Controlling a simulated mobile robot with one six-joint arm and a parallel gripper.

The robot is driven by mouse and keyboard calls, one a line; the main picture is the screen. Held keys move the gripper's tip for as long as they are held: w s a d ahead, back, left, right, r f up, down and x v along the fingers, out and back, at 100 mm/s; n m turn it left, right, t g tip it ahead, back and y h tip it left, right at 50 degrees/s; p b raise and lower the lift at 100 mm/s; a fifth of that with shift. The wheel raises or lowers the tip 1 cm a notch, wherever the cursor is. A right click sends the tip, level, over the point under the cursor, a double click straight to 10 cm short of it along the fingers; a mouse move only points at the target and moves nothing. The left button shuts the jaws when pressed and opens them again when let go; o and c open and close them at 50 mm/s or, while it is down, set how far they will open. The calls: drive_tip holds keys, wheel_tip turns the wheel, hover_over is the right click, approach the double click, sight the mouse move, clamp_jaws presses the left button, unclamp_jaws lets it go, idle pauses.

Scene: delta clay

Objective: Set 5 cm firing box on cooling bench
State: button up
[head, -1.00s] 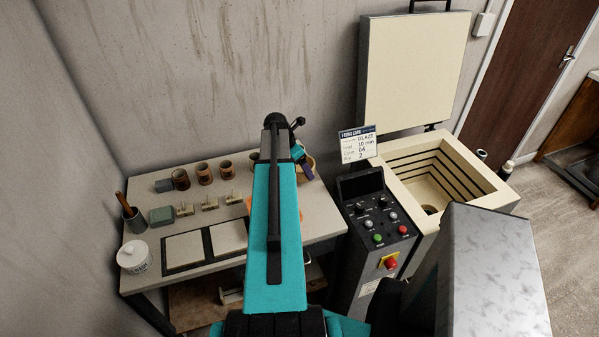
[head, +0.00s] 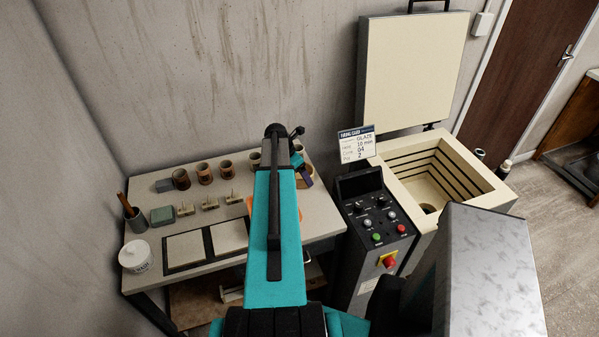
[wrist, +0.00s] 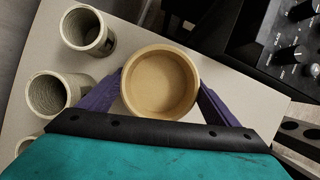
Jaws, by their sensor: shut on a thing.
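A round, open-topped tan vessel, which I take for the firing box (wrist: 161,84), sits between the purple fingers of my gripper (wrist: 161,90) in the wrist view. The fingers are shut on its two sides, and it looks empty. In the head view my gripper (head: 307,176) is over the right back part of the pale bench (head: 325,218), and my arm hides much of the vessel. The bench top also shows under the vessel in the wrist view (wrist: 245,98). I cannot tell whether the vessel touches it.
Ridged cups (wrist: 86,30) stand left of the vessel in the wrist view. More cups (head: 204,172), small stilts (head: 209,203), dark-edged tiles (head: 184,250) and a white jar (head: 136,256) occupy the bench's left side. A control box (head: 377,222) and open kiln (head: 470,200) stand right of it.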

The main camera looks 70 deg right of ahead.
drive_tip(key=shift+f, duration=0.15)
drive_tip(key=o, duration=1.1)
drive_tip(key=shift+r, duration=0.25)
drive_tip(key=b+v, duration=0.4)
drive_tip(key=v, duration=0.8)
idle(0.4)
